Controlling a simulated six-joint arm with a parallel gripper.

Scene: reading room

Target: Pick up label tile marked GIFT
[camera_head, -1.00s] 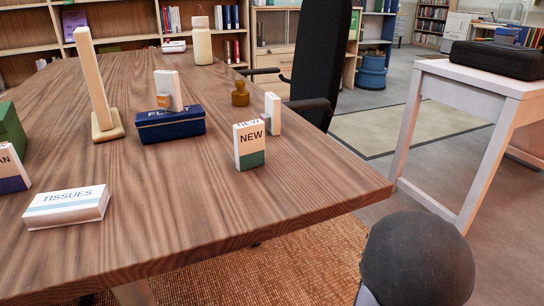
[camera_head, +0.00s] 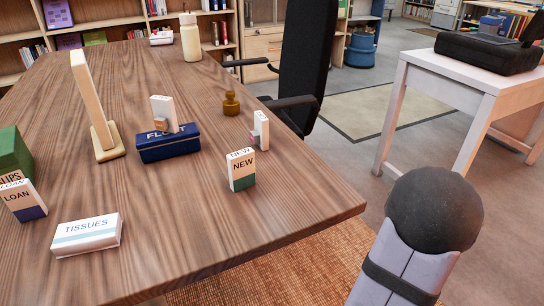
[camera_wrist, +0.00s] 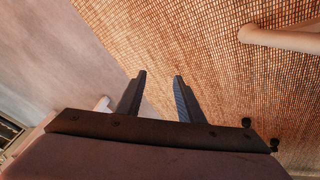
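No tile with a readable GIFT mark shows. A tile marked NEW (camera_head: 242,172), white with a green base, stands upright near the table's right edge. A tile marked LOAN (camera_head: 22,199), white with a dark blue base, stands at the far left. Two more upright white tiles have no readable mark: one (camera_head: 262,128) behind NEW with a pinkish patch, one (camera_head: 163,108) behind the blue box with an orange-brown patch. My gripper (camera_wrist: 158,78) shows in the wrist view, fingers apart and empty, over the woven rug and floor, away from the tiles.
On the wooden table (camera_head: 190,225) are a TISSUES pack (camera_head: 87,236), a blue box (camera_head: 169,144), a wooden stand (camera_head: 95,105), a green box (camera_head: 12,155), a small amber bottle (camera_head: 231,104) and a cream bottle (camera_head: 190,38). A black chair (camera_head: 305,65) stands at the right edge. A white side table (camera_head: 445,75) stands farther right.

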